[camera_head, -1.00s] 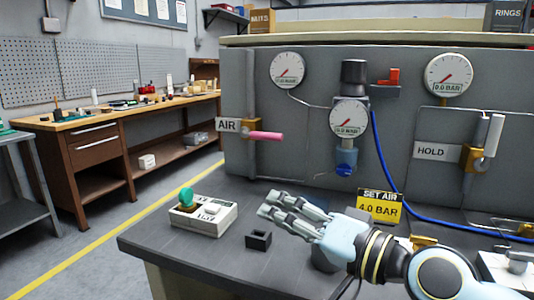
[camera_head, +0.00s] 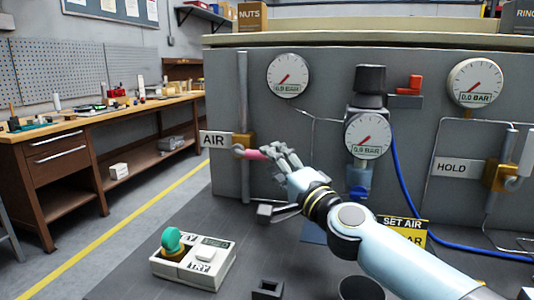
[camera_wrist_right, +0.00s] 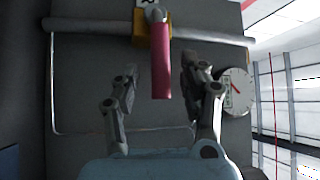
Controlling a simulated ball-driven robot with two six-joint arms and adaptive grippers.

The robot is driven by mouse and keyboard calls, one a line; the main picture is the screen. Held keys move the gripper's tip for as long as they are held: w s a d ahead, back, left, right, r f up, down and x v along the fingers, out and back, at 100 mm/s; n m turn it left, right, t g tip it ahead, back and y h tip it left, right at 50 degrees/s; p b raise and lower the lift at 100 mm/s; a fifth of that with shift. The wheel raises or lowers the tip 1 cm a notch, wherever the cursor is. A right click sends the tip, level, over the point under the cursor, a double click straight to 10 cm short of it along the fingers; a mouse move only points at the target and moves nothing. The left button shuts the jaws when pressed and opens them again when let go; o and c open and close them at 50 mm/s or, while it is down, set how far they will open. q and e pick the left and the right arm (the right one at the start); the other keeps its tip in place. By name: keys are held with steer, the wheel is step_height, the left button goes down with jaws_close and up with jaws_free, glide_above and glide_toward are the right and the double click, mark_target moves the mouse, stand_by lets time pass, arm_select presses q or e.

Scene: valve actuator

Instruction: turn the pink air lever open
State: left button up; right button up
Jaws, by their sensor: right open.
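In the right wrist view the pink lever (camera_wrist_right: 161,75) lies between the two spread fingers of the gripper (camera_wrist_right: 159,82), with gaps on both sides. Whether a finger touches the lever I cannot tell. My left gripper is out of view.
A pressure gauge (camera_head: 288,76) hangs above right of the lever and another gauge (camera_head: 368,136) sits right of it. A white control box (camera_head: 193,262) with a green knob stands on the bench below. The HOLD valve (camera_head: 500,177) is far right. Space left of the AIR valve is clear.

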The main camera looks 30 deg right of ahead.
mark_target(256, 154)
steer(key=x, duration=0.3)
steer(key=shift+c, duration=2.9)
jaws_close()
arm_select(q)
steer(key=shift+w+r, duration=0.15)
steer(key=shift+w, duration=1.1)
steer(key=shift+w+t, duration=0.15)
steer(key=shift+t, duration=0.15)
